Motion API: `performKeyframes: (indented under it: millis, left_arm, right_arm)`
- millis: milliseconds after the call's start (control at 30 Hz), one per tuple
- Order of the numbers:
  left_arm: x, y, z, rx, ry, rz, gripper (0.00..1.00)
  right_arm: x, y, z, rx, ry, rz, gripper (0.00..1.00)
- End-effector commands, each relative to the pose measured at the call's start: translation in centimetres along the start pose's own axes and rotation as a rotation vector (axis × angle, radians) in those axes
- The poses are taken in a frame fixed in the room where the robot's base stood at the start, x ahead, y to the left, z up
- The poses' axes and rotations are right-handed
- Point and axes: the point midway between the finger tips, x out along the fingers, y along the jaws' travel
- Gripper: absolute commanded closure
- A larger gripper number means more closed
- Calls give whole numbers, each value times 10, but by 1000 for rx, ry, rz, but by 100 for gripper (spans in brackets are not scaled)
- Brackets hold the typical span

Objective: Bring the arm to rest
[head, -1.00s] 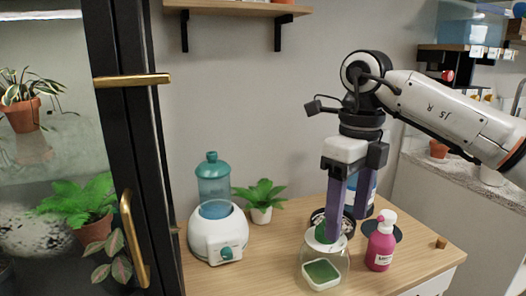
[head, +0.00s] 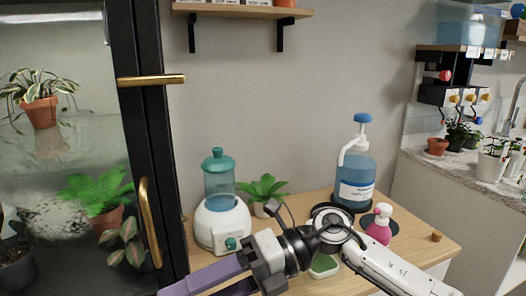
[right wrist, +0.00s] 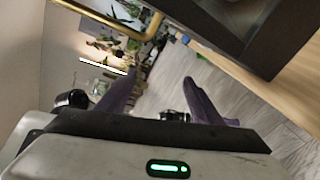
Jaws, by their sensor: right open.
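My right arm comes in from the right in the head view and folds low across the front of the wooden table top (head: 408,246). Its gripper (head: 180,287) points left and down, with purple fingers near the picture's lower edge, in front of the white and teal dispenser (head: 222,222). In the right wrist view the two fingers (right wrist: 160,76) stand apart with nothing between them. My left gripper is in neither view.
A blue pump bottle (head: 354,180), a pink pump bottle (head: 379,229), a small potted plant (head: 262,190) and a green-topped dish (head: 323,266) stand on the table. A dark-framed glass cabinet with a brass handle (head: 149,222) is at left, close to the gripper.

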Motion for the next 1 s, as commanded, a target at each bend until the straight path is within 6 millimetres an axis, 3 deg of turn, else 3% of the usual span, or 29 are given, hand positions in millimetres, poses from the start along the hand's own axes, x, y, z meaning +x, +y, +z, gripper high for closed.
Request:
performKeyframes:
  millis: [33, 100, 267, 367, 467, 533, 667, 800, 900, 1000]
  left_arm:
    - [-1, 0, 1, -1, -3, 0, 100]
    - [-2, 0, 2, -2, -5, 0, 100]
    - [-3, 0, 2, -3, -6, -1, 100]
    - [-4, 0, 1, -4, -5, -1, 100]
    - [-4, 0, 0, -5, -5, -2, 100]
    - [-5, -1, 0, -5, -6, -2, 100]
    - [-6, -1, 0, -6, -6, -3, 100]
    - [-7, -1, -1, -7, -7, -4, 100]
    - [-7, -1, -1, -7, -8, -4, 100]
    - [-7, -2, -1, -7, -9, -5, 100]
  right_arm:
    - [10, 10, 2, 67, -84, 130, 40]
    - [11, 21, 11, 161, -211, 285, 40]
    - [-13, 18, 32, 415, -501, 564, 40]
    - [-40, -8, 39, 609, -696, 705, 40]
    - [-68, -49, 33, 815, -887, 811, 40]
    - [-88, -89, 18, 984, -1029, 871, 40]
    - [-114, -169, -36, 1313, -1284, 934, 40]
    - [-123, -239, -116, 1639, -1504, 937, 40]
    - [-120, -275, -181, 1857, -1632, 909, 40]
    - [-113, -297, -240, 2040, -1729, 871, 40]
